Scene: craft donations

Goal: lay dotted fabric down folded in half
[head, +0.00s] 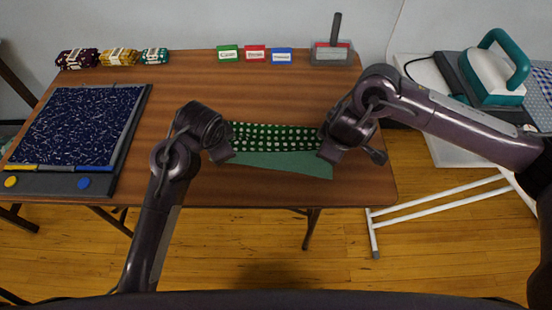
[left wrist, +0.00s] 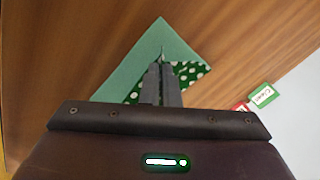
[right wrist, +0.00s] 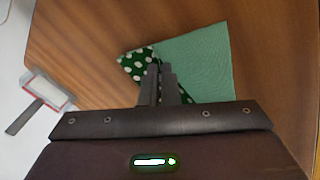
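The dotted fabric (head: 275,138) lies near the table's front edge, between my grippers. Its green face with white dots shows in a rumpled band at the back; a plain teal face shows in front. My left gripper (head: 228,155) is at its left end and my right gripper (head: 328,153) at its right end. In the left wrist view, the fingers (left wrist: 162,66) are close together on the fabric where teal (left wrist: 150,55) meets dots. The right wrist view shows the right fingers (right wrist: 158,68) likewise, with teal (right wrist: 205,60) beside them. The fingertips partly hide the pinched cloth.
A dark blue speckled cloth on a grey board (head: 145,115) lies at the left. Fabric rolls (head: 118,57), small labelled boxes (head: 255,53) and a handled tool (head: 332,52) stand along the back. An iron (head: 492,75) stands at the right. The table behind the fabric is clear.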

